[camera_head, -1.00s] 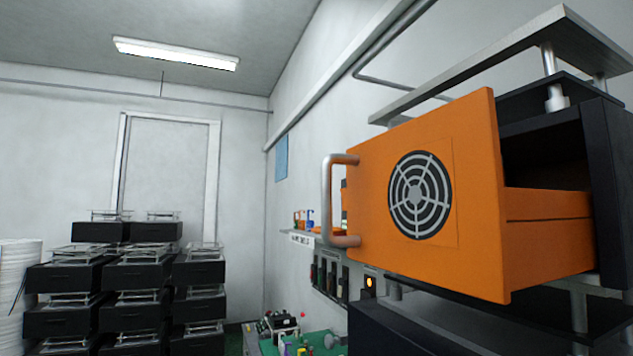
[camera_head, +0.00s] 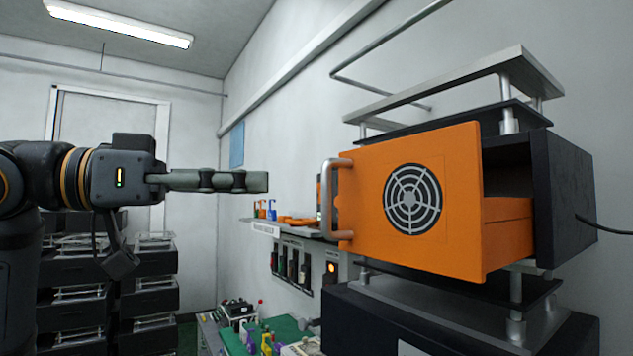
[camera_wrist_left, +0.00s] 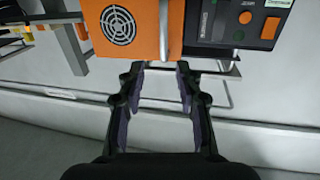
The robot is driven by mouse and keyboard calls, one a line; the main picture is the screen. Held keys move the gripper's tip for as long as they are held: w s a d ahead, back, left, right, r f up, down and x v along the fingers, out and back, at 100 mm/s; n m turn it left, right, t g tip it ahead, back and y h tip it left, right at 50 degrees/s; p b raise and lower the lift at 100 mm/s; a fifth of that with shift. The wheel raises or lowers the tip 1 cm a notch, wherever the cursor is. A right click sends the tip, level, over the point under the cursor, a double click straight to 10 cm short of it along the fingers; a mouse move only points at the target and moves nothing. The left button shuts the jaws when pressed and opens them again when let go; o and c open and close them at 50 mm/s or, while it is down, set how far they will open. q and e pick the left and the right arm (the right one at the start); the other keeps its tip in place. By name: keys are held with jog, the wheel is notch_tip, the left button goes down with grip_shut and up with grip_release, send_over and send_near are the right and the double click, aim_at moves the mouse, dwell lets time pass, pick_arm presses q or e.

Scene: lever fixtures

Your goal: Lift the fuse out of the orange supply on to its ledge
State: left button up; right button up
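The orange supply (camera_head: 455,190) sticks out of its black housing (camera_head: 565,195), with a round fan grille and a grey bar handle (camera_head: 334,197) on its front. It also shows at the top of the left wrist view (camera_wrist_left: 145,38). My left gripper (camera_head: 266,182) is left of the handle, apart from it and pointing right. In the left wrist view its two fingers (camera_wrist_left: 158,72) are spread with nothing between them. I cannot make out the fuse; the supply's inside is mostly hidden behind its front. My right gripper is out of view.
A grey wall ledge (camera_head: 300,232) with small coloured items lies behind and left of the supply. A grey plate (camera_head: 450,78) on posts stands above the housing. A green bench top (camera_head: 285,330) with parts is below. Black boxes (camera_head: 150,300) are stacked at the left.

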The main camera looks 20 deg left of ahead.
aim_at(323, 184)
pick_arm(q)
jog(key=p+x, duration=0.6)
jog(key=x, duration=0.4)
jog(key=shift+w+r+p, duration=0.1)
jog(key=shift+w+p, duration=0.2)
jog(key=shift+p, duration=0.1)
jog(key=shift+w+d+f, duration=0.2)
jog(key=shift+w+d, duration=0.15)
jog(key=shift+w, duration=0.05)
jog(key=shift+s+a, duration=0.1)
jog(key=shift+c, duration=0.3)
grip_shut()
